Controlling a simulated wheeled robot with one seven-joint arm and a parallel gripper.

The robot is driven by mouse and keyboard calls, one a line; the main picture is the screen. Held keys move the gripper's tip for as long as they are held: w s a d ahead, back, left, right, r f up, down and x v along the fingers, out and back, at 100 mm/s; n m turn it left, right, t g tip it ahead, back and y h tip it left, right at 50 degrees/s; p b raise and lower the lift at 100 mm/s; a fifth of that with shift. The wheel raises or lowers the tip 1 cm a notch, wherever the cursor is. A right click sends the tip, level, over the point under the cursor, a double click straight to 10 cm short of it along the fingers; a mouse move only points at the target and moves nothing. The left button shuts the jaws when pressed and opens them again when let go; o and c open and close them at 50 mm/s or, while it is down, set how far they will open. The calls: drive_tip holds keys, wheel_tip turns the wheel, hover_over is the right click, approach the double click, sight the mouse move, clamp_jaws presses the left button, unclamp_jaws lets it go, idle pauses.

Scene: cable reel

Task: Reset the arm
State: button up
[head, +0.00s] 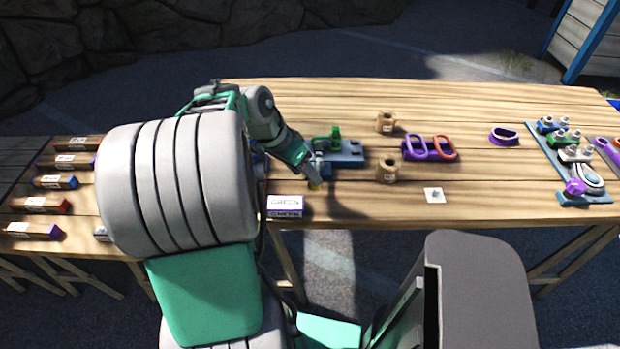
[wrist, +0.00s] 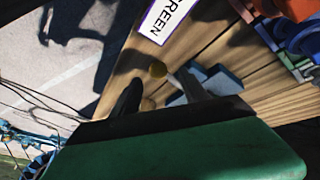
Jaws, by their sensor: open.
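My gripper (head: 312,172) is at the end of my arm, low over the front part of the wooden table (head: 470,105), left of its middle. In the wrist view its two dark fingers (wrist: 158,88) stand apart, with nothing clearly held.
A blue block with a green clamp (head: 336,143) is close behind my gripper. Two tan blocks (head: 386,122), purple and orange rings (head: 430,148) and a white plate (head: 434,195) lie to the right. A blue fixture board (head: 585,198) is farther right. Several labelled blocks (head: 55,182) line the left.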

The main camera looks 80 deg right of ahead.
drive_tip(key=v, duration=0.3)
drive_tip(key=shift+w+r, duration=0.1)
drive_tip(key=shift+r, duration=0.25)
